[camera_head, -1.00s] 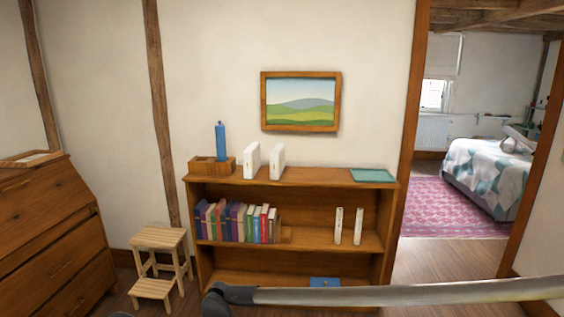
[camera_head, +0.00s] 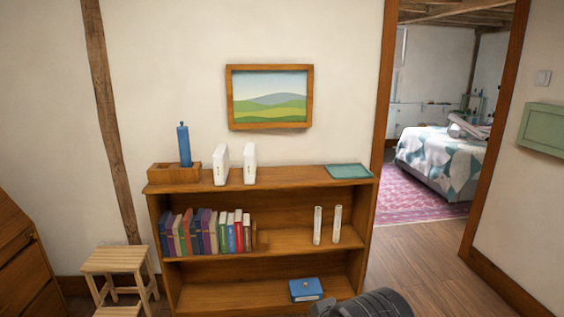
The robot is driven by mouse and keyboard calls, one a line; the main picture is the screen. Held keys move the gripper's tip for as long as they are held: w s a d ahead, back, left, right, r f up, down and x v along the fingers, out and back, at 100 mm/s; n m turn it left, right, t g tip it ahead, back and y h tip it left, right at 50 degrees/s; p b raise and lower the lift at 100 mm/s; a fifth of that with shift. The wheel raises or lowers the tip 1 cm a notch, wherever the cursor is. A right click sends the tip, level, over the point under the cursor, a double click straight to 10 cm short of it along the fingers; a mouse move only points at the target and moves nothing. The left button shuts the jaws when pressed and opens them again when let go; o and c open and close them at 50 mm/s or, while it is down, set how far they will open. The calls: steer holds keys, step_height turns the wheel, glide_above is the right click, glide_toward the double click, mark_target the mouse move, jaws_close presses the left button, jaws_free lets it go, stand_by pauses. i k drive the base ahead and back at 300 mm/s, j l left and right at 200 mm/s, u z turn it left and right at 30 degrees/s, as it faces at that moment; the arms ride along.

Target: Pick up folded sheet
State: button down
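I cannot make out for sure which thing is the folded sheet. A flat teal piece (camera_head: 349,171) lies on the right end of the bookcase top; it may be a tray or folded cloth. Through the doorway, a pale bundle (camera_head: 466,128) lies on the bed (camera_head: 432,146), which has a white and teal patterned cover; the bundle is too small to identify. A dark ribbed part of my arm shows at the bottom edge, in front of the bookcase. My gripper's fingers are not visible.
The wooden bookcase (camera_head: 265,181) holds books (camera_head: 205,232), white upright items, a blue bottle (camera_head: 184,144) and a blue box (camera_head: 305,289). A stool (camera_head: 118,262) and wooden bureau (camera_head: 18,260) stand left. The doorway at right has clear wood floor (camera_head: 420,264) and a pink rug (camera_head: 415,198).

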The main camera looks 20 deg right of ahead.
mark_target(220, 160)
steer(key=i+j, duration=0.35)
steer(key=i, duration=0.2)
steer(key=i+j, duration=0.35)
steer(key=i, duration=0.2)
steer(key=i+j, duration=0.35)
steer(key=i, duration=0.2)
steer(key=i+j, duration=0.35)
steer(key=i, duration=0.25)
steer(key=i+j, duration=0.3)
steer(key=i, duration=0.25)
